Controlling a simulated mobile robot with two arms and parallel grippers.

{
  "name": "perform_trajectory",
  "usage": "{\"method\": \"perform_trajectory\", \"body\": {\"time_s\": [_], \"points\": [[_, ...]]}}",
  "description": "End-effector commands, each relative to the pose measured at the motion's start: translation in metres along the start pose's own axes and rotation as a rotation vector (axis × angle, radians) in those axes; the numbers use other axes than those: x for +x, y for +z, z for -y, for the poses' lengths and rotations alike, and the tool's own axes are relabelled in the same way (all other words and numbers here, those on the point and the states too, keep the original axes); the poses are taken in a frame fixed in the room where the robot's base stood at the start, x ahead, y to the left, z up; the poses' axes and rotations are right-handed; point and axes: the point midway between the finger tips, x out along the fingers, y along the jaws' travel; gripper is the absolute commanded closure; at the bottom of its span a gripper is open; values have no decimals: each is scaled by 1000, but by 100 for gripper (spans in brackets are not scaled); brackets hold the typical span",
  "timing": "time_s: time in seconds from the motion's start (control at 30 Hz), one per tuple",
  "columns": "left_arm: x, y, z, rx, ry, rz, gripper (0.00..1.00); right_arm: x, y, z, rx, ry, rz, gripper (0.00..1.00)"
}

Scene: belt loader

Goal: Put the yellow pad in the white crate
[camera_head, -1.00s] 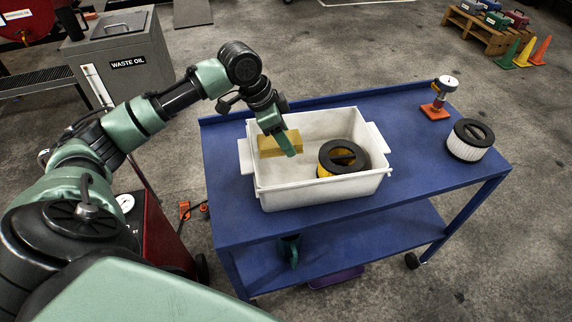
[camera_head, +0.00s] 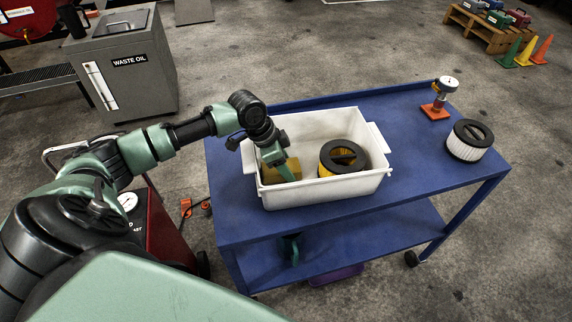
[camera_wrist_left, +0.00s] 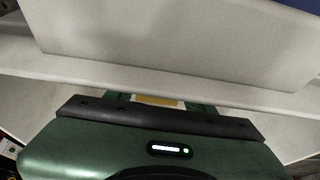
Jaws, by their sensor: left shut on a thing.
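The white crate (camera_head: 330,196) stands on the blue cart's top; its wall also fills much of the left wrist view (camera_wrist_left: 180,40). My left gripper (camera_head: 284,170) reaches down inside the crate's left part. It is shut on the yellow pad (camera_head: 268,168), which sits low inside the crate, partly hidden by the fingers and the crate's rim. I cannot tell whether the pad touches the crate floor. A strip of the pad shows between the fingers in the left wrist view (camera_wrist_left: 158,101). My right gripper is not in view.
A yellow and black round filter (camera_head: 342,158) lies in the crate's right part. A white filter (camera_head: 469,141) and a gauge on an orange base (camera_head: 436,110) stand on the blue cart (camera_head: 420,160) to the right. A waste oil bin (camera_head: 125,75) stands behind left.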

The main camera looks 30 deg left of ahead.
Motion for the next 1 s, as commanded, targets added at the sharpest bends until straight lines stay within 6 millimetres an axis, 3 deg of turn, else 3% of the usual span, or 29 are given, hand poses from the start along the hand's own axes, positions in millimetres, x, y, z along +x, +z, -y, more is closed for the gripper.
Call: {"method": "perform_trajectory", "body": {"time_s": [0.1, 0.13, 0.2, 0.57, 1.0], "points": [[3, 1, 0, -1, 0, 0, 86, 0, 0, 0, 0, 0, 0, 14], [2, 1, 0, 0, 0, -1, 38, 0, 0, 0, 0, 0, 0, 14], [2, 1, 0, 0, 0, 0, 24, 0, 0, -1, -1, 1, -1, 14], [-6, 0, 0, 1, -1, 0, 24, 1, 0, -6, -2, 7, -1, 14], [-93, 0, 1, 1, -3, 0, 24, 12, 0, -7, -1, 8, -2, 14]]}}
